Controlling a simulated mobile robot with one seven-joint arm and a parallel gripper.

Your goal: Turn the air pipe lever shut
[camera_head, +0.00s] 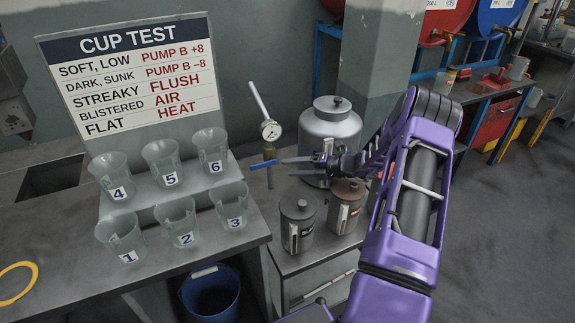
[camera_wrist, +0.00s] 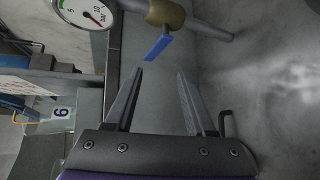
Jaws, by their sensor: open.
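The air pipe (camera_head: 258,100) rises behind the bench, with a round dial gauge (camera_head: 270,130) and a brass valve (camera_head: 269,153) on it. The blue lever (camera_head: 263,165) sticks out from the valve, roughly crosswise to the pipe. In the wrist view the lever (camera_wrist: 158,47) lies just beyond my fingertips, near the line between them, with the brass valve (camera_wrist: 166,13) behind it. My gripper (camera_wrist: 159,74) is open and empty, with a finger to each side and apart from the lever. In the head view my gripper (camera_head: 287,168) is right of the lever.
A metal pressure pot (camera_head: 330,135) stands behind my gripper. Two lidded canisters (camera_head: 298,225) (camera_head: 345,206) stand below it on the cabinet. Numbered cups, including cup 6 (camera_head: 211,150), sit on a stepped stand at left under the cup test board (camera_head: 135,75).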

